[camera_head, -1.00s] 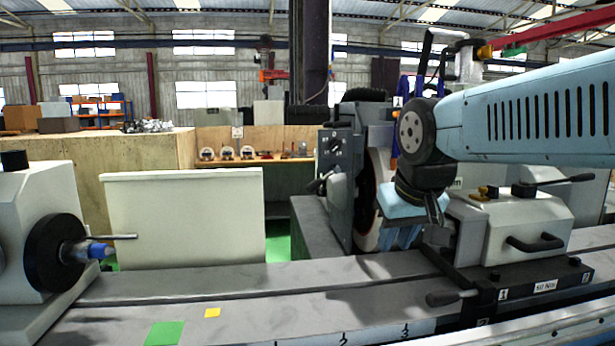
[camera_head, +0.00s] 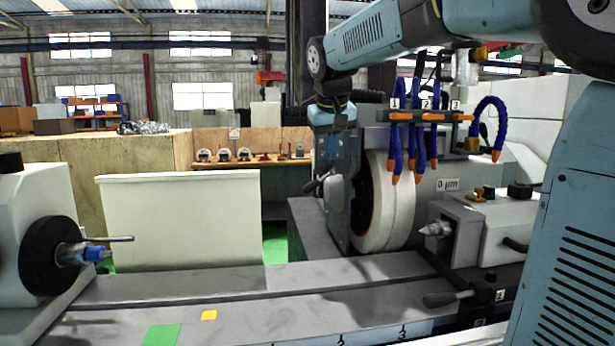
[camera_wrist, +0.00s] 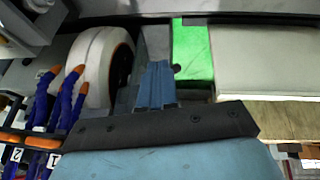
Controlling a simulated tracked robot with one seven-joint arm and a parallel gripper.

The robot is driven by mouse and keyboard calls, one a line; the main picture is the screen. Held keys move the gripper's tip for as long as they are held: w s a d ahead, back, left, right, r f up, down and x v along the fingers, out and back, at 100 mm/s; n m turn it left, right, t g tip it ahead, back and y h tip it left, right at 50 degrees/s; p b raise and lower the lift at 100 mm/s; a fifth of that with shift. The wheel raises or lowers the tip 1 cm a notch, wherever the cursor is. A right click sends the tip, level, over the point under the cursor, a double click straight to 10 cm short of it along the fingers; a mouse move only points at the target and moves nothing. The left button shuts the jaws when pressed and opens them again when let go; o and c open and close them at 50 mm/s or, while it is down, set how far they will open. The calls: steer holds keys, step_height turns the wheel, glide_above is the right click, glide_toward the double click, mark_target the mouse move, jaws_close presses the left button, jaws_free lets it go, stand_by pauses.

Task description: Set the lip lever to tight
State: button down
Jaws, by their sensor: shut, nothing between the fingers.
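I cannot tell which lever is the lip lever; no such label is readable. A dark-handled lever (camera_head: 314,186) sticks out left from the wheel housing, and its dark knob (camera_wrist: 177,68) seems to show in the wrist view. Another black-handled lever (camera_head: 446,298) lies low at the front of the tailstock, beside a plate numbered 1 (camera_head: 500,295). My gripper (camera_head: 338,190) points down in front of the wheel housing, covering its switch panel. In the wrist view its blue fingers (camera_wrist: 157,84) are together with nothing between them. Contact with the lever cannot be judged.
The white grinding wheel (camera_head: 385,205) stands just right of my gripper. Blue coolant hoses (camera_head: 425,150) hang above it. The workhead spindle (camera_head: 75,254) is at left. The table (camera_head: 260,310) between workhead and tailstock is clear except for green and yellow patches.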

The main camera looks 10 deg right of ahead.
steer(key=w+a+r, duration=0.1)
steer(key=w+a, duration=0.2)
steer(key=w, duration=0.3)
steer(key=w+a, duration=0.3)
steer(key=w, duration=0.4)
steer(key=shift+r+h, duration=0.35)
steer(key=shift+h, duration=0.05)
glide_toward(320, 181)
step_height(320, 181, down, 6)
steer(key=w+a, duration=0.3)
steer(key=shift+w+d+f, duration=0.1)
steer(key=shift+d+f, duration=0.15)
steer(key=shift+d, duration=0.1)
